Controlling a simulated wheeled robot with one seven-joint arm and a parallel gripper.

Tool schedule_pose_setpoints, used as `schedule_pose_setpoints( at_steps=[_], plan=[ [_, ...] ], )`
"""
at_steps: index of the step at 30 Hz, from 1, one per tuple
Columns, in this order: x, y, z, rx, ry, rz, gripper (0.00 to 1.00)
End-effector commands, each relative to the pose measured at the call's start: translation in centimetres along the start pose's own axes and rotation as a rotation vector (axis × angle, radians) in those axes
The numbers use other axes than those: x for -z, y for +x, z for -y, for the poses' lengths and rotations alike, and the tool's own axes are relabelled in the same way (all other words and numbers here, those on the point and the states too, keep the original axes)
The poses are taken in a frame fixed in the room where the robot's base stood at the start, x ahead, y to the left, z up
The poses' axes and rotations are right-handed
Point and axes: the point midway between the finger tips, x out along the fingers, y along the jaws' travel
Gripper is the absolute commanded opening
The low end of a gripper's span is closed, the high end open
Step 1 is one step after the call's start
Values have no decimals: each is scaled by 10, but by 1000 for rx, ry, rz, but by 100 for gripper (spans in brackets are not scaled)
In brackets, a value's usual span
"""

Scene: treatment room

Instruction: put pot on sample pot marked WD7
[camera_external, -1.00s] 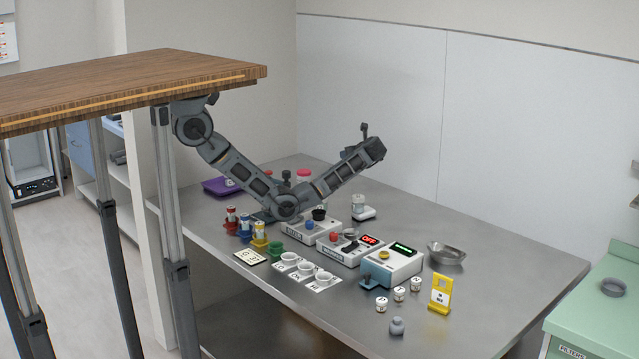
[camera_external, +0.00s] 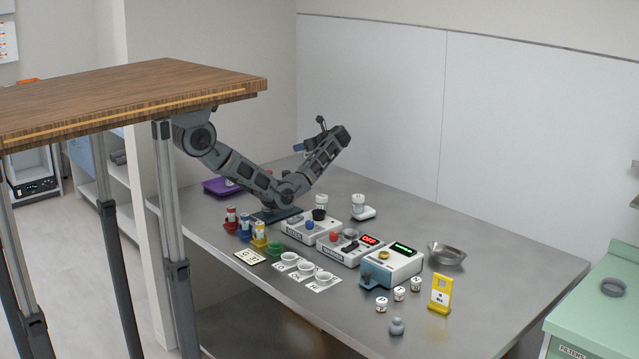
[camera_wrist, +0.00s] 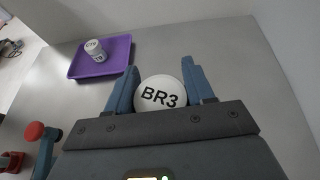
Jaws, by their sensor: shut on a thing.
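In the wrist view, my gripper (camera_wrist: 159,68) is shut on a white round pot (camera_wrist: 161,92), with blue fingers on both sides of it. The lid of this pot reads BR3. A purple tray (camera_wrist: 84,73) lies ahead and to the left, apart from my gripper. A white pot (camera_wrist: 97,51) stands in it, with small dark lettering on its lid and side that I cannot read surely. In the external view, the tray (camera_external: 211,188) is at the far left of the bench. My gripper (camera_external: 299,147) is mostly hidden behind my arm, above the bench. The held pot cannot be made out there.
White pots (camera_external: 321,202) stand near the back. Devices with buttons and displays (camera_external: 391,268) fill the middle. Cups (camera_external: 307,268), colour-capped tubes (camera_external: 260,235), small pots (camera_external: 382,304) and a yellow stand (camera_external: 440,293) are nearer the front. In the wrist view, bench right of the tray is clear.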

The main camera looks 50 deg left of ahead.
Motion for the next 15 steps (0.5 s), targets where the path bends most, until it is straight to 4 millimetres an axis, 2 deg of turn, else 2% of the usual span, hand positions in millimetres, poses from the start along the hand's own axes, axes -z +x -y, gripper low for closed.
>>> schedule_pose_setpoints(
  at_steps=[1, 6, 11, 15],
  plan=[
    [2, 12, 3, -3, 1, -1, 22],
    [6, 37, 12, -1, 0, 0, 22],
    [9, 45, 15, 1, 0, -1, 22],
    [22, 50, 15, 1, 2, 0, 22]
  ],
)
